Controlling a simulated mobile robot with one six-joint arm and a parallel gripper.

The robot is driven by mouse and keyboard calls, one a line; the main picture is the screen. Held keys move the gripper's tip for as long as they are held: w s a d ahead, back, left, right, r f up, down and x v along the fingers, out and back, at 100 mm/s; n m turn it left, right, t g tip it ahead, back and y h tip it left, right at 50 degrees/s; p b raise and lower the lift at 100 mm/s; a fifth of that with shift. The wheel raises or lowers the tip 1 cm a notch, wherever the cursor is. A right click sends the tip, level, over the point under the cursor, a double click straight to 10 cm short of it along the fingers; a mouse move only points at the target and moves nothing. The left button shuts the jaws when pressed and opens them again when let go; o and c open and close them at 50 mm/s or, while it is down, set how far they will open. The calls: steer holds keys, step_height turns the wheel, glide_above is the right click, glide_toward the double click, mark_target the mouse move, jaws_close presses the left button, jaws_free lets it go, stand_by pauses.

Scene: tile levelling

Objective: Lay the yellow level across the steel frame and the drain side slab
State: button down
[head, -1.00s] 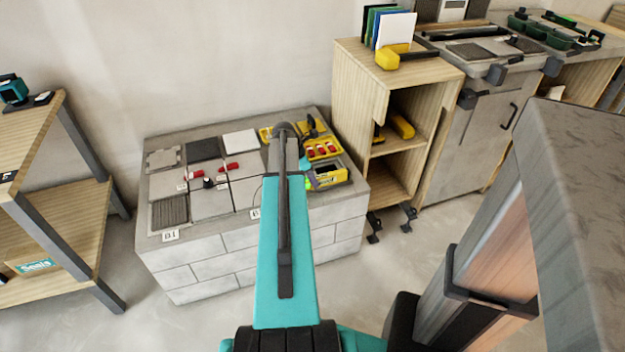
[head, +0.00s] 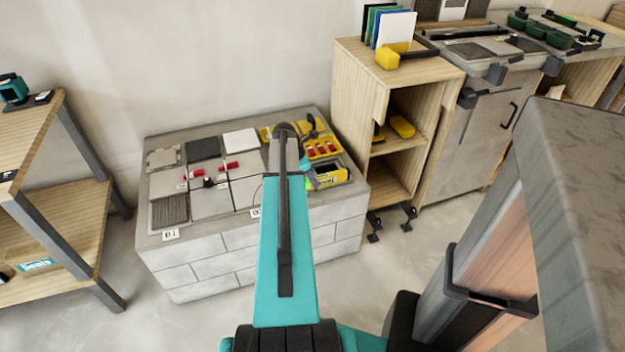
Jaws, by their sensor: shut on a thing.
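The block-built bench (head: 345,190) carries a grid of grey, dark and white slabs. A ribbed dark grate with a pale metal rim, apparently the drain in its steel frame (head: 152,215), lies at the front left. A grey slab (head: 210,204) lies just right of it, apparently the drain side slab. My arm's teal link and grey wrist reach over the right part of the bench. The gripper fingers and anything between them are hidden behind the arm.
Red-capped pieces (head: 229,166) stand along the slab joints. An open wooden cabinet (head: 345,90) stands close on the right, a wooden shelf unit (head: 60,215) on the left.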

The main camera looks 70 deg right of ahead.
steer(key=c, duration=1.6)
jaws_free()
steer(key=shift+o, duration=0.2)
steer(key=p+v, duration=0.1)
steer(key=v, duration=1.2)
steer(key=shift+w+r+p, duration=0.15)
steer(key=shift+r+p, duration=0.15)
steer(key=shift+r, duration=0.05)
steer(key=shift+a, duration=0.1)
steer(key=shift+w, duration=0.1)
